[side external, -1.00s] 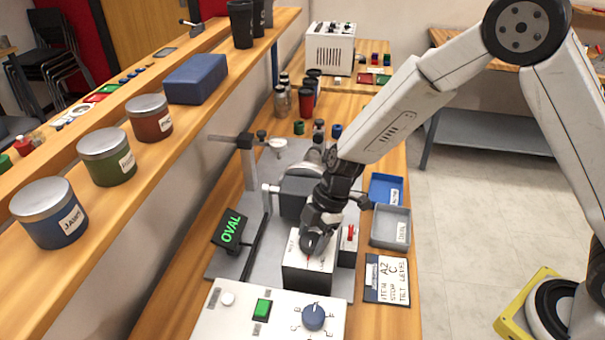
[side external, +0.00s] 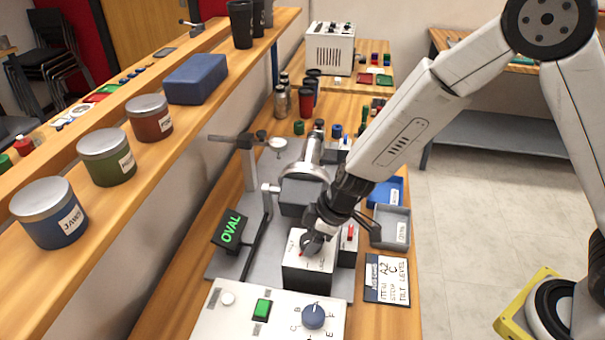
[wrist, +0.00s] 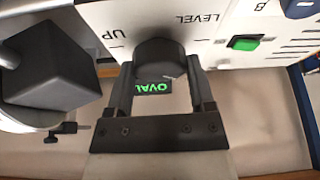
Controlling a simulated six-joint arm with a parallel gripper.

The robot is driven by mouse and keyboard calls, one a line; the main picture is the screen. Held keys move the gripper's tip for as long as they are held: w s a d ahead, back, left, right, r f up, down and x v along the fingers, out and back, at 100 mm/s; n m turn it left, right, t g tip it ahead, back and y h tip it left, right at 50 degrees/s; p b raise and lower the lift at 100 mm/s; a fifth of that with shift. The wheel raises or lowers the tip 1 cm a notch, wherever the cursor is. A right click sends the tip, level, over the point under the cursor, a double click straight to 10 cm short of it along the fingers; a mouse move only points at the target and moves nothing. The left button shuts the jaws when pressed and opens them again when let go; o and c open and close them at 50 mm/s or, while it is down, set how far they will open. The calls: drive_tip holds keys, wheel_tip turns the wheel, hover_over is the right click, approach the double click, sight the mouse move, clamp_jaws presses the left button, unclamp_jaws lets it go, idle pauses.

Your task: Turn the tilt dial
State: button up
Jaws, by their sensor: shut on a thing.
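In the side view my gripper (side external: 312,238) reaches down from the upper right onto the box top and partly hides the dial. A small display (side external: 230,230) beside the box shows "OVAL" in green.
A white control panel (side external: 215,325) with a green button (side external: 262,308) and a blue lettered knob (side external: 313,316) is in front. A card (side external: 388,279) lies to the right, near a grey tray (side external: 391,238) and a blue tray (side external: 388,196). A red switch (side external: 350,232) stands close beside the box.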

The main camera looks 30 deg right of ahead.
drive_tip(key=shift+m+t, duration=0.3)
drive_tip(key=shift+m, duration=0.5)
drive_tip(key=shift+m+h, duration=0.3)
drive_tip(key=shift+m, duration=0.2)
drive_tip(key=o, duration=1.2)
drive_tip(key=shift+r, duration=0.15)
drive_tip(key=shift+v, duration=3.75)
drive_tip(key=shift+s, duration=0.1)
